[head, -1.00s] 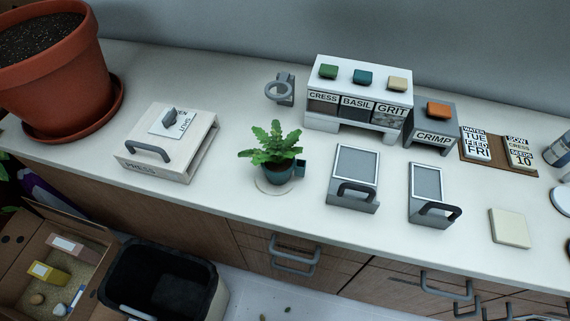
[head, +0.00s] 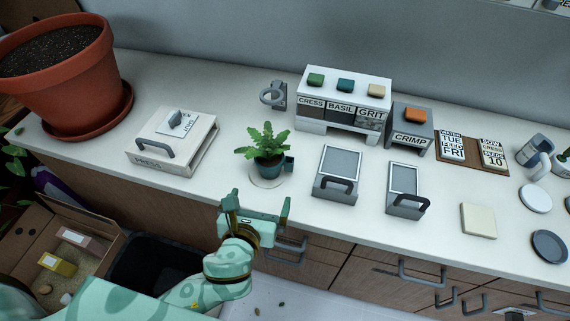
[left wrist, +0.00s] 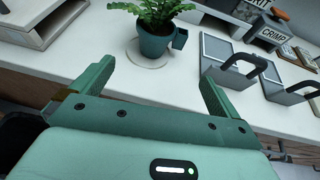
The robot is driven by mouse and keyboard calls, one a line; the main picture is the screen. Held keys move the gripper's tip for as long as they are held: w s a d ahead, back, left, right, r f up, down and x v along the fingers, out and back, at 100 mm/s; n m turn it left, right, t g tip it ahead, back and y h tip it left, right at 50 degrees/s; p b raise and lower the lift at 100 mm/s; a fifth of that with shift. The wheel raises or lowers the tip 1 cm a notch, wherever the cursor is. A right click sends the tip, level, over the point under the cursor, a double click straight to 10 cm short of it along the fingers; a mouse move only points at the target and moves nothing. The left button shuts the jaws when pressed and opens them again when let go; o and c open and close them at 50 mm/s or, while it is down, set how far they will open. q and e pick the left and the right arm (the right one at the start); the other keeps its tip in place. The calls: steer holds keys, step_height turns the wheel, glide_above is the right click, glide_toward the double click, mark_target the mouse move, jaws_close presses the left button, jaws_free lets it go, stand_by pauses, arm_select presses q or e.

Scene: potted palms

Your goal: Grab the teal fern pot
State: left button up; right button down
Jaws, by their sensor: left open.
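The teal fern pot (head: 268,167) stands upright on a pale round mat (head: 267,182) near the counter's front edge, with a green fern in it and a small teal tab or handle on its right side. My left gripper (head: 256,202) is in front of the counter edge, a little below the pot in the head view, open and empty. In the left wrist view the pot (left wrist: 156,44) is beyond and between the two spread fingers (left wrist: 152,82), apart from them. My right gripper is in neither view.
A white press box (head: 172,144) stands left of the pot, and two grey framed trays with dark handles (head: 338,172) stand to its right. A labelled dispenser (head: 343,103) and a grey ring holder (head: 273,95) are behind. A large terracotta pot (head: 65,75) stands far left.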

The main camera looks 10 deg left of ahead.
mark_target(274, 162)
arm_select(q)
steer(key=b+x, duration=0.3)
steer(key=x, duration=0.7)
steer(key=shift+w+d+r, duration=0.1)
steer(key=shift+d, duration=0.05)
steer(key=shift+w+b, duration=0.4)
steer(key=shift+w, duration=0.1)
steer(key=b+x, duration=0.2)
steer(key=x, duration=0.3)
steer(key=shift+r, duration=0.2)
steer(key=shift+c, duration=0.3)
steer(key=c, duration=0.6)
